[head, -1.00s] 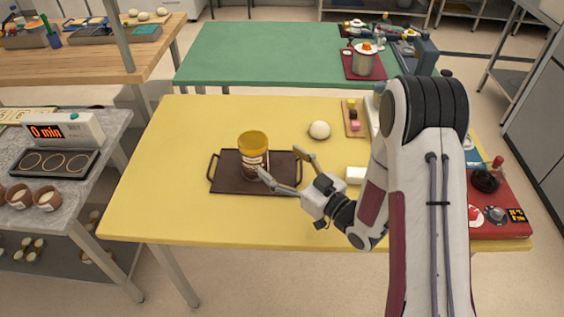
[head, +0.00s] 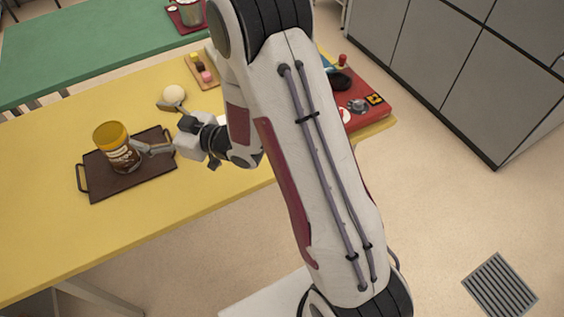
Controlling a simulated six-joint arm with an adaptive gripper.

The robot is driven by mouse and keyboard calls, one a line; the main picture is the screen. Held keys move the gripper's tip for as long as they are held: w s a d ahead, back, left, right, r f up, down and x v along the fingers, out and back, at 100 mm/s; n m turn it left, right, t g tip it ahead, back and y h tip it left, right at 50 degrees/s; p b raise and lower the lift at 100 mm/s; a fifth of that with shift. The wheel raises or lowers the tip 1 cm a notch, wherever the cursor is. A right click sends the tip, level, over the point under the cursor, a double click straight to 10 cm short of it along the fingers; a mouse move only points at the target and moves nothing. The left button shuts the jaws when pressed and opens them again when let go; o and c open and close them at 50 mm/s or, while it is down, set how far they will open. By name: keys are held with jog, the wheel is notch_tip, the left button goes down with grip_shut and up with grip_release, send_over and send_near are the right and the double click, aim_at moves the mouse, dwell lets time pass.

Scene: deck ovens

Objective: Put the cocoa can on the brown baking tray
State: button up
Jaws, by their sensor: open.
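The cocoa can (head: 124,157), brown with a yellow lid, stands upright on the brown baking tray (head: 107,186). The tray is dark, has a handle at each end, and lies on the yellow table. My gripper (head: 151,126) is open and empty, just right of the can. One finger reaches over the tray close to the can's side, and the other points towards the far side near a round dough ball. I cannot tell whether the nearer finger touches the can.
The pale dough ball (head: 174,93) sits beyond my gripper. A small board (head: 201,73) with coloured pieces lies farther back. A red board (head: 352,108) with tools is at the table's right end. The yellow table is clear left of the tray.

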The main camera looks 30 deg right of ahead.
jog(key=s+d+r+m+g+h, duration=0.1)
jog(key=s+d+r+m+h, duration=0.25)
jog(key=d+r+h, duration=0.35)
jog(key=s+d+r+m+g+h, duration=0.1)
jog(key=s+d+r+m+h, duration=0.15)
jog(key=s+d+r, duration=0.45)
jog(key=s+d+m+g, duration=0.3)
jog(key=s+g, duration=0.2)
jog(key=s, duration=1.8)
jog(key=shift+s+h, duration=0.25)
jog(key=shift+h, duration=0.1)
